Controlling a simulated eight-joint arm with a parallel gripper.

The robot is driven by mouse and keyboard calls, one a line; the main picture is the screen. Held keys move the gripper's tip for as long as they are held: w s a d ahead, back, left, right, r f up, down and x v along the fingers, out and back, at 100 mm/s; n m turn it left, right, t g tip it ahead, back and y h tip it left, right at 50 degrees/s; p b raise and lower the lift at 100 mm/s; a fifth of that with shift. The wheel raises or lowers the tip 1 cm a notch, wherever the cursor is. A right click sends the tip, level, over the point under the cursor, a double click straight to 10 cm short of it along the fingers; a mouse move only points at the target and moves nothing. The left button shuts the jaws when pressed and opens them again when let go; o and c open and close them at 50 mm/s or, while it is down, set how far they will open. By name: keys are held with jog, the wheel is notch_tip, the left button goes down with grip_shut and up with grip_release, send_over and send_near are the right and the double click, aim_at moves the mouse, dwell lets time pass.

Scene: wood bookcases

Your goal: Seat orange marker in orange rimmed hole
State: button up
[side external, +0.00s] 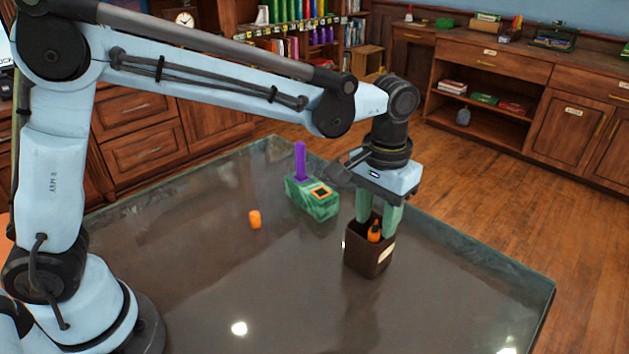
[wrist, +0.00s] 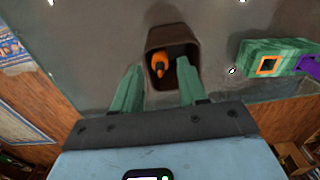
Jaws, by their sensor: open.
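The orange marker (side external: 374,231) stands inside a dark brown square cup (side external: 368,258); its lower part is hidden by the cup wall. The wrist view also shows the orange marker (wrist: 160,64) inside the cup (wrist: 173,37). My gripper (side external: 379,222) is open, pointing down at the cup mouth, with its green fingers on either side of the marker. Whether a finger touches the marker I cannot tell. A green marbled block (side external: 313,202) stands left of the cup, with an orange-rimmed square hole (side external: 321,192) in its top. That rimmed hole shows empty in the wrist view (wrist: 267,65).
A purple marker (side external: 300,161) stands upright in the other end of the green block. A small orange cap-like piece (side external: 254,219) sits on the dark glossy table (side external: 190,270). The table's front area is clear.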

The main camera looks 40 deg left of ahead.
jog(key=shift+f, duration=0.15)
grip_shut()
dwell(0.5)
